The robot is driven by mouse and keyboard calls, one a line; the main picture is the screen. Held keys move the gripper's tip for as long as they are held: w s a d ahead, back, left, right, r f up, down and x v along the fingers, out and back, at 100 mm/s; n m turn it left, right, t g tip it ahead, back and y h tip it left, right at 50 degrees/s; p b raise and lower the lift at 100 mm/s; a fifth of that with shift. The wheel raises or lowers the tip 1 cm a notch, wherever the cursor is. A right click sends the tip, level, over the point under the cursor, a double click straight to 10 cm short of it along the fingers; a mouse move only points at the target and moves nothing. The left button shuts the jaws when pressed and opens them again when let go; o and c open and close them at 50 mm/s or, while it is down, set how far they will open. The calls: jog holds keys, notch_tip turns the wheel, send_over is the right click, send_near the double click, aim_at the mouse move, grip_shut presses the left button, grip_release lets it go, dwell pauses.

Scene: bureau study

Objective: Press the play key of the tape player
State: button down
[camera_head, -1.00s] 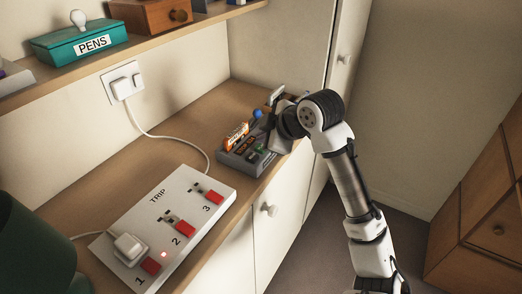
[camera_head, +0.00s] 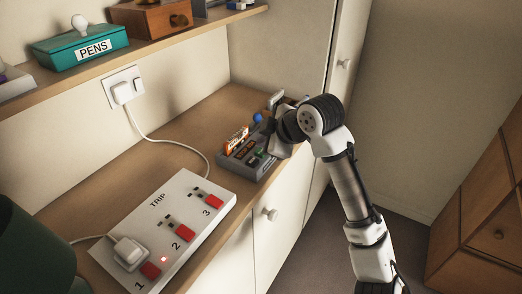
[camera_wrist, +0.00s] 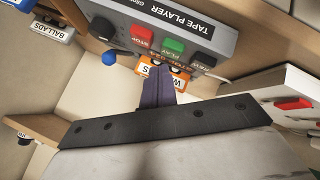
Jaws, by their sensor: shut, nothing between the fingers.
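The grey tape player (camera_head: 240,167) stands on the desk near the tall cupboard, partly hidden by my arm in the head view. In the wrist view its front panel (camera_wrist: 218,40) shows a red STOP key (camera_wrist: 142,36), a green PLAY key (camera_wrist: 174,46) and a dark REW key (camera_wrist: 203,60). An orange-labelled cassette (camera_head: 237,137) is at the player; it also shows in the wrist view (camera_wrist: 150,70). My gripper (camera_wrist: 160,72) is shut and empty, its fingertips overlapping the orange label in view, close to the PLAY key. I cannot tell whether they touch anything.
A white TRIP power strip (camera_head: 165,207) with red switches lies on the desk in front of the player, a plug in its first socket. A blue round thing (camera_wrist: 109,58) is near the player. A BALLADS cassette (camera_wrist: 52,31) lies beyond. A shelf (camera_head: 150,45) overhangs the desk.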

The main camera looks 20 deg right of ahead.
jog(key=shift+f, duration=0.15)
dwell(0.8)
jog(key=shift+f+b, duration=0.35)
jog(key=shift+b, duration=0.1)
jog(key=shift+f+b, duration=0.5)
dwell(0.5)
jog(key=shift+r, duration=0.1)
jog(key=shift+r+p, duration=0.7)
jog(key=shift+r, duration=0.15)
jog(key=shift+r+p, duration=1.85)
jog(key=shift+r, duration=0.75)
